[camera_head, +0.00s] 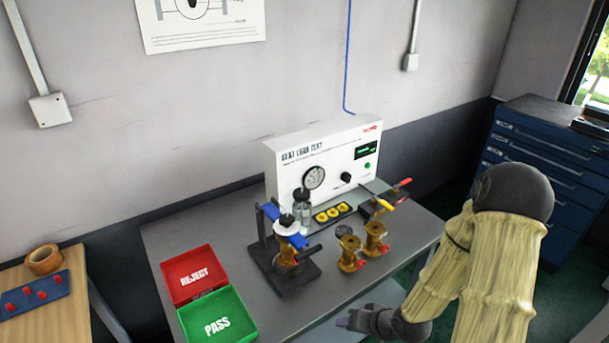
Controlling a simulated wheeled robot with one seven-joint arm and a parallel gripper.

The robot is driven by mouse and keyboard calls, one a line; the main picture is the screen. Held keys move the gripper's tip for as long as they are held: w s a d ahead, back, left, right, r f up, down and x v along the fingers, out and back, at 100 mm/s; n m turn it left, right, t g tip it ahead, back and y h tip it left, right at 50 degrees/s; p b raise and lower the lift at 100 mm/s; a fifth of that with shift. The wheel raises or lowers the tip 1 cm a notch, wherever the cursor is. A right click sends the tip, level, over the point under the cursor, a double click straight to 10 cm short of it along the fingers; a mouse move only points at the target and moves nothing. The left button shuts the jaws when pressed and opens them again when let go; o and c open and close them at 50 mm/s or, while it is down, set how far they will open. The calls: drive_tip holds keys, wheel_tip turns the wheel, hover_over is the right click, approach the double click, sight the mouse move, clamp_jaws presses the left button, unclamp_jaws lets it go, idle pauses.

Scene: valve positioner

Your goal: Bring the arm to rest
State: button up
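My arm comes in from the lower right, in a cream ribbed sleeve with dark joints. My gripper (350,321) is low in the view, at the front edge of the grey bench (165,236), to the right of the green tray and in front of the brass valves. It appears apart from the valves and trays. Its fingers are small and dark here, so I cannot tell whether they are open or shut. I see nothing clearly held.
A white leak tester (332,160) stands at the bench's back. A blue-handled clamp fixture (285,250) holds a valve. Brass valves (350,254) (376,240) stand to its right. Red (193,274) and green (218,318) trays lie left. Blue drawers (545,160) stand right.

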drive_tip(key=s+d+r+g+h+p, duration=0.1)
drive_tip(key=s+r, duration=0.3)
drive_tip(key=r, duration=0.5)
drive_tip(key=s+d+r+n+g+h+p, duration=0.1)
drive_tip(key=s+r+g+h, duration=0.1)
drive_tip(key=r, duration=0.7)
drive_tip(key=shift+s+d+r+h, duration=0.35)
drive_tip(key=shift+s+d+h, duration=0.05)
drive_tip(key=shift+s+h, duration=0.5)
